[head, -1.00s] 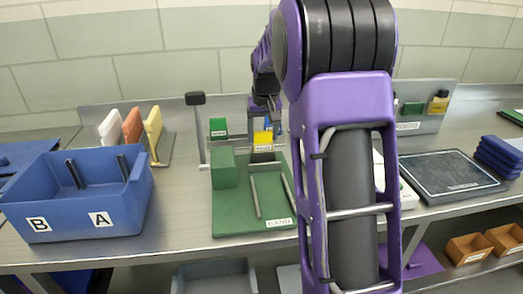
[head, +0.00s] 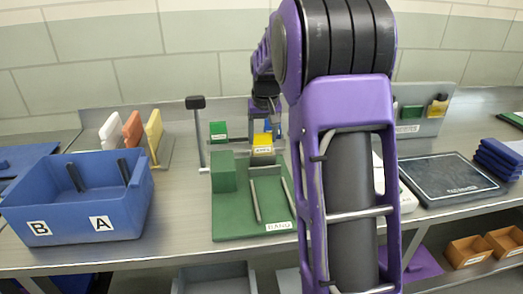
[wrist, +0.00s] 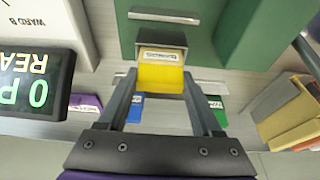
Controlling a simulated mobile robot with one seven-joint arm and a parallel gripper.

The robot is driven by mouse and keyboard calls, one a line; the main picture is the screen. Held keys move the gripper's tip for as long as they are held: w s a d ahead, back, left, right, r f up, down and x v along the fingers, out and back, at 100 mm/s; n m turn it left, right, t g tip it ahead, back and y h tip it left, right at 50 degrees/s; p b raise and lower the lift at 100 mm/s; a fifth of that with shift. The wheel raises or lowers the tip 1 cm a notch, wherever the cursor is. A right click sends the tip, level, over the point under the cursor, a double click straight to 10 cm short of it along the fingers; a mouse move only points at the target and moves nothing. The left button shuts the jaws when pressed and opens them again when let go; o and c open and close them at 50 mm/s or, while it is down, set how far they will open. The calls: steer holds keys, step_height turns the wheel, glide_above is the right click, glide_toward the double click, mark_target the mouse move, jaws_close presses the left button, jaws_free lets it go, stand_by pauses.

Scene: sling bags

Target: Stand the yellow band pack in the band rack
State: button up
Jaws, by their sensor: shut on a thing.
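The yellow band pack (head: 263,158) is at the back of the green board marked BAND (head: 226,222), just right of its raised green block (head: 222,171). In the wrist view the pack (wrist: 161,78) is between the two fingertips of my gripper (wrist: 162,84), its white label facing the camera. My gripper is shut on it. A short metal bar (wrist: 164,16) lies on the green board beyond the pack. Whether the pack's lower edge touches the board is hidden. A green pack (head: 218,131) and a blue pack (wrist: 136,107) stand behind.
A blue bin (head: 125,213) marked A and B stands at the left, with white, orange and yellow slabs (head: 154,131) behind it. A dark flat scale (head: 450,180) lies right. My arm hides the middle.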

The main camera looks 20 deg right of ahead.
steer(key=shift+r+p, duration=2.75)
steer(key=shift+r, duration=0.8)
step_height(320, 180, up, 4)
steer(key=p, duration=0.3)
